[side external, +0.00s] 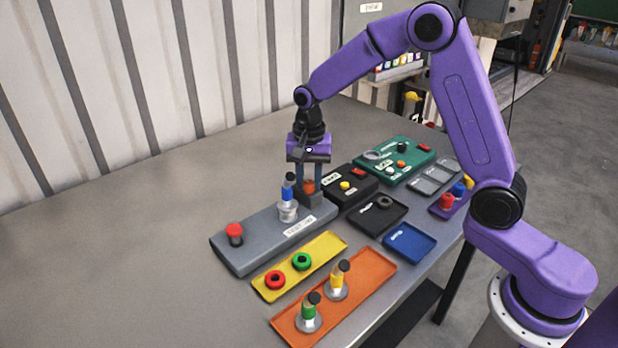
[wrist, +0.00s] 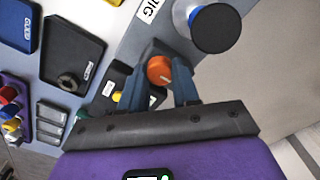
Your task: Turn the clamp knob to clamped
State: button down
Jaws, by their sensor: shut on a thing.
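The clamp knob (side external: 309,187) is a small orange knob at the far right end of the grey jig (side external: 250,250). A canister (side external: 288,210) with a blue band and black cap stands upright on the jig just left of my gripper. I cannot read any clamp marking.
A red button (side external: 235,231) sits on the jig's left end. A black box (side external: 350,178) with a yellow button is close behind the knob. A yellow tray (side external: 325,243) with rings and an orange tray (side external: 375,275) with canisters lie in front. The table's left is clear.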

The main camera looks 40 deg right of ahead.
jog(key=shift+n, duration=0.4)
jog(key=n, duration=1.2)
jog(key=shift+n, duration=0.4)
jog(key=n, duration=0.4)
jog(key=shift+f, duration=0.1)
jog(key=shift+n, duration=0.3)
jog(key=c, duration=0.8)
grip_release()
